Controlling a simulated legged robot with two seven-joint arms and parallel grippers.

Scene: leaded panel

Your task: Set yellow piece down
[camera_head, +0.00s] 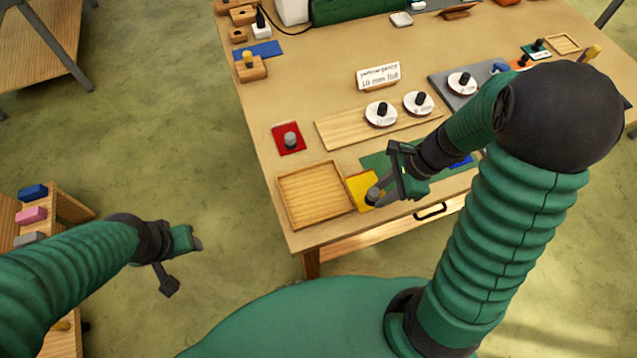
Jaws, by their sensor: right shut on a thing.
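The yellow piece (360,183) is a flat plate with a grey knob (372,194) on top. My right gripper (378,194) is shut on it at the knob. The piece is over the near part of the table, between the right side of the wooden tray and the left edge of the green mat (374,162). I cannot tell whether it touches the table. My fingers hide part of its right side. My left gripper (183,264) is open and empty, over the floor left of the table.
The shallow wooden tray (281,205) is empty. A wooden board (338,133) bears white discs with black knobs. A small sign (378,76) stands farther back. A blue piece (461,161) shows under my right arm.

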